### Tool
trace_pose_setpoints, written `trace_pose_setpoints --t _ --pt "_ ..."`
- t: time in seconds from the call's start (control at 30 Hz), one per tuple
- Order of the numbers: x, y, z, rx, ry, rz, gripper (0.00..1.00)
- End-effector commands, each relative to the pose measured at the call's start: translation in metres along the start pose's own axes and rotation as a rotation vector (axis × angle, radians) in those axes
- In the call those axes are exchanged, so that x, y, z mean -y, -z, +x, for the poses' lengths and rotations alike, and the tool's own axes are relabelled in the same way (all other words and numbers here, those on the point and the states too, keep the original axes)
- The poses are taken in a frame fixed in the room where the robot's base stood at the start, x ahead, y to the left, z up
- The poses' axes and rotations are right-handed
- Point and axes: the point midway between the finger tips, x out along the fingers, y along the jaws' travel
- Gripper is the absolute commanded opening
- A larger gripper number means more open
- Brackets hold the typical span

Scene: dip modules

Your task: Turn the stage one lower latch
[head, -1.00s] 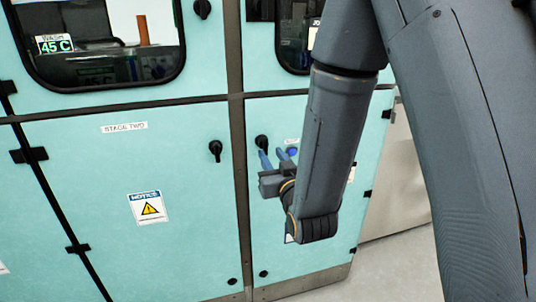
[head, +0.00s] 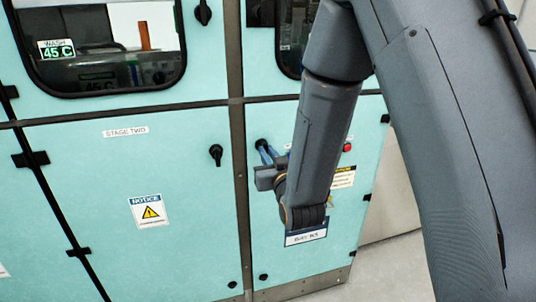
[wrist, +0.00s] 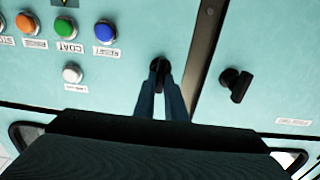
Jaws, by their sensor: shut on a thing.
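The stage one lower latch is a black latch (head: 261,144) at the upper left of the right-hand turquoise panel in the head view. In the wrist view the black latch (wrist: 157,64) shows at the tips of my blue fingers. My gripper (head: 265,153) reaches the panel from the right, and its fingers close around the latch; in the wrist view my gripper (wrist: 161,76) covers the latch's lower part. The latch's exact angle is hard to tell.
A similar black latch (head: 216,154) sits on the stage two panel (head: 75,180), left of the dark post (head: 239,180). In the wrist view, green (wrist: 65,28) and blue (wrist: 105,32) buttons are among several beside my fingers. A red button (head: 347,147) shows right of my arm.

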Motion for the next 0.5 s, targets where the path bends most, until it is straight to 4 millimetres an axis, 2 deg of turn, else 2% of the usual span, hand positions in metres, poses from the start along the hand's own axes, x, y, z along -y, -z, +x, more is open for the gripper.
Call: trace_pose_setpoints --t 0.27,0.5 --pt "-0.0003 -0.0002 0.0001 -0.001 0.0 0.054 0.0" --pt "-0.0013 -0.0001 0.0004 -0.003 0.0 0.208 0.0"
